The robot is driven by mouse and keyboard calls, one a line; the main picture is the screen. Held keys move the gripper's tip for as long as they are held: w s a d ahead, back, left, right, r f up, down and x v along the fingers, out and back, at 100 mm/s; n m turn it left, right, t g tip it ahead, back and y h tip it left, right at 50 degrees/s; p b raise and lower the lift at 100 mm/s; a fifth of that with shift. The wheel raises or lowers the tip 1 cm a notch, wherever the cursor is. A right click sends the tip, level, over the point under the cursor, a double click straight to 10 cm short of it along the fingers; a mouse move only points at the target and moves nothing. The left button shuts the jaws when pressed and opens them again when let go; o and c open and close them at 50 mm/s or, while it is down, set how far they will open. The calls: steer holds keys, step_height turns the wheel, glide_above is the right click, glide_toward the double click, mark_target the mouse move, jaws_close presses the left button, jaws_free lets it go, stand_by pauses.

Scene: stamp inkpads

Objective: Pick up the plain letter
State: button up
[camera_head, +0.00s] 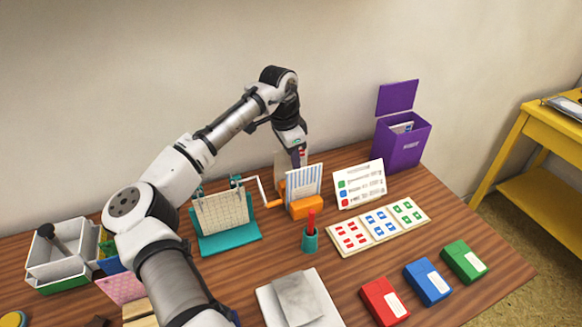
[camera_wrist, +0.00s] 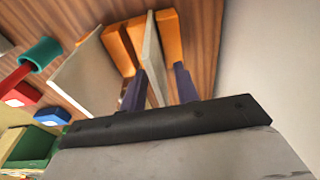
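The plain letter (camera_head: 280,160) is a pale upright sheet at the back of the orange holder (camera_head: 308,207), partly hidden by a striped letter (camera_head: 305,184) in front. In the wrist view the plain letter (camera_wrist: 153,58) stands edge-on between the two dark purple fingers of my gripper (camera_wrist: 160,86). My gripper (camera_head: 300,160) is open around its upper edge, one finger on each side. A gap shows between the letter and the right-hand finger; I cannot tell whether the other finger touches it.
A teal stand (camera_head: 228,240) with a sheet is left of the holder. A teal cup (camera_head: 310,240) with a red item stands in front. A white sign (camera_head: 360,184) and a purple box (camera_head: 402,145) are to the right. The wall is close behind.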

steer(key=shift+f, duration=0.2)
stand_by(0.3)
jaws_close()
steer(key=shift+r, duration=0.1)
